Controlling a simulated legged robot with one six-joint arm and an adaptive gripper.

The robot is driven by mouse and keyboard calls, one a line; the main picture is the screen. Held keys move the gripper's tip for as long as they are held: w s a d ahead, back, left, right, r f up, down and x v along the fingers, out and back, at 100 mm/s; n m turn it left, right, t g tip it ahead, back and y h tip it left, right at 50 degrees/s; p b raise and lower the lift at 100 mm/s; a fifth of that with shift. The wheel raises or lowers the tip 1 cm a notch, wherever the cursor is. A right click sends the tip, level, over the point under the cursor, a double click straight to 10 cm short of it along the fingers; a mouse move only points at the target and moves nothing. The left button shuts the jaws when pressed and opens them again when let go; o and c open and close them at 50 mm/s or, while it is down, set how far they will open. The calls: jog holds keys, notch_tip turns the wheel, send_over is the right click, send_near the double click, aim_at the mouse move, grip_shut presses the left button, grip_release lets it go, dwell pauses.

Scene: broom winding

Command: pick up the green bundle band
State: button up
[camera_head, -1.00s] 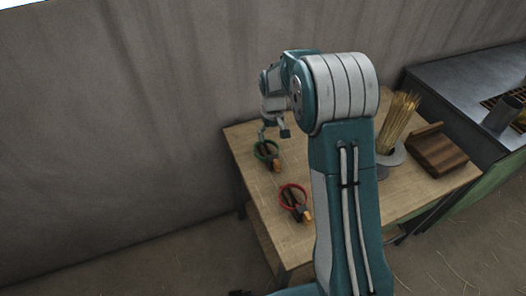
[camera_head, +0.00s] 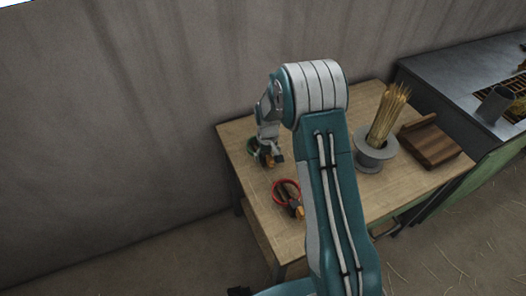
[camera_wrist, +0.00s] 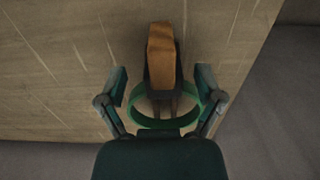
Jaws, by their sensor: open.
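The green bundle band (camera_wrist: 137,118) is a ring that lies between the two open fingers of my gripper (camera_wrist: 161,90) in the wrist view. A dark tool with an orange-brown handle (camera_wrist: 161,55) lies through or under the ring; I cannot tell which. In the head view, the green band (camera_head: 252,147) is partly hidden behind my gripper (camera_head: 268,157), low over the table's left side. My gripper is open and not closed on the band.
A red ring (camera_head: 287,184) with another tool (camera_head: 297,210) lies nearer on the wooden table (camera_head: 240,185). A grey spool holder with straw (camera_head: 377,155) and a wooden block (camera_head: 430,143) stand to the right. A metal bench (camera_head: 450,80) adjoins, and a wall (camera_head: 120,120) is behind.

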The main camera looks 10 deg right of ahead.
jog(key=shift+a, duration=0.1)
jog(key=shift+c, duration=0.3)
jog(key=shift+a, duration=0.15)
grip_shut()
jog(key=shift+r, duration=0.15)
